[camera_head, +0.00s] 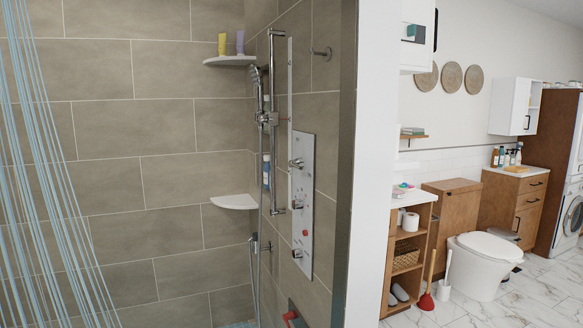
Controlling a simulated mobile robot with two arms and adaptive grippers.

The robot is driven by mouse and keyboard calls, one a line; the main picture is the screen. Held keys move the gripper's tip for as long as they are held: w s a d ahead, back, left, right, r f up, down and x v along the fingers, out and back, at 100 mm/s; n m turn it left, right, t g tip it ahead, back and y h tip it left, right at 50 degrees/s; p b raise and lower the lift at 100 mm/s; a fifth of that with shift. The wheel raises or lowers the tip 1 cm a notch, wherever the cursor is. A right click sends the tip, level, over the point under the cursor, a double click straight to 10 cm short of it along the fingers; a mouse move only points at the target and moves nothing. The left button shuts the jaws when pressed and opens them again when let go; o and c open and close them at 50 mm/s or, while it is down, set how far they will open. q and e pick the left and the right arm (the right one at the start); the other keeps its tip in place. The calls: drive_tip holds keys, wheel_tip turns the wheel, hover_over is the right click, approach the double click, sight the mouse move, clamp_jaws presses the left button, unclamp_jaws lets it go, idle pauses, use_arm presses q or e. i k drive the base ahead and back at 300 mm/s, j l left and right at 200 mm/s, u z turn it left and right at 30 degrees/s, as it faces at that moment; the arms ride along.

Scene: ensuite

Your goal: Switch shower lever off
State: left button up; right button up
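The shower panel (302,205) is a tall grey plate on the shower's right wall. It carries an upper metal knob or lever (296,163), a middle one (296,205) and a lower one (297,253). A small red button (305,233) sits between the lower two. Which of these is the shower lever, and its exact turn, I cannot tell. Pale blue slanted streaks (45,170) cross the left side; they look like running water, though a curtain cannot be ruled out. Neither of my grippers shows in the head view.
A hand shower (258,78) hangs by a vertical rail (272,150) beside the panel. Corner shelves (234,201) are behind. A white wall end (371,170) separates the shower from the toilet (483,262) and wooden cabinets. A red object (291,318) shows at the bottom edge.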

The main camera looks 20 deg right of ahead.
sight(298, 163)
drive_tip(key=i+l, duration=0.15)
drive_tip(key=i, duration=0.25)
drive_tip(key=i+l+z, duration=0.1)
drive_tip(key=i, duration=0.35)
drive_tip(key=l+z, duration=0.1)
drive_tip(key=z, duration=1.4)
